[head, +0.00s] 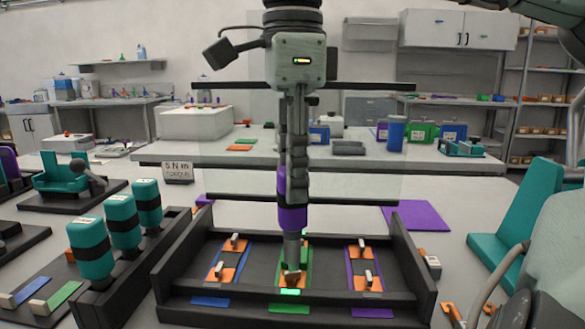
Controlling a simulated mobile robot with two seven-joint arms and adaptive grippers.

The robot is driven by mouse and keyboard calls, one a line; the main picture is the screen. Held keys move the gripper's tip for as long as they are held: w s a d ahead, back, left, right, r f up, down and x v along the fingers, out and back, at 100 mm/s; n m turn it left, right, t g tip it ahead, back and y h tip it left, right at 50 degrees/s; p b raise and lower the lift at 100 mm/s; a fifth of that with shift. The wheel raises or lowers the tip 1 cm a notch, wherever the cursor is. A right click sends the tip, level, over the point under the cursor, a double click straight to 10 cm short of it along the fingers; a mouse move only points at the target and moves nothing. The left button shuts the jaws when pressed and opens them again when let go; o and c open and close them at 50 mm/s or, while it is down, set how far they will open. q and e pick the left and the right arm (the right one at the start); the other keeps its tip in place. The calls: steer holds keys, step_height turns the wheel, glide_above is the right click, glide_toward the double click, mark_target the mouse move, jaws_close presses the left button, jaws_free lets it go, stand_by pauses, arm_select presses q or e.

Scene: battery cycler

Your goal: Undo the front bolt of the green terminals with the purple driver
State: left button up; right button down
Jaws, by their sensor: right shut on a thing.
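My right gripper (293,165) hangs down in the centre of the head view, shut on the purple driver (292,205). The driver is upright, with its grey shaft pointing down. Its lower end (291,270) is over the front orange pad (290,279) of the green terminals (308,263), the middle column of the black tray (400,309). The front bolt is hidden by the driver's end, and I cannot tell whether the two touch. A small green glow shows just in front of the pad. The rear green terminal is mostly hidden behind the driver. My left gripper is not in view.
Raised black side walls flank the tray. Several teal cylinders (90,250) stand at left. A clear panel (225,183) stands behind the driver.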

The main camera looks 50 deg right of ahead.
steer(key=shift+f, duration=0.1)
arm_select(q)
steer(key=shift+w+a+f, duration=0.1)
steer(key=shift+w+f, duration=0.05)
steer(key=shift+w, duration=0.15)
arm_select(e)
steer(key=shift+f, duration=0.5)
arm_select(q)
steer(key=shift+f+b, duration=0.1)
steer(key=shift+b, duration=0.2)
arm_select(e)
steer(key=shift+f, duration=0.25)
stand_by(0.6)
steer(key=shift+r+n+p, duration=0.1)
steer(key=shift+n+p, duration=0.3)
steer(key=shift+n, duration=0.6)
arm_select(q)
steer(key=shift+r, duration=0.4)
arm_select(e)
steer(key=shift+n, duration=0.5)
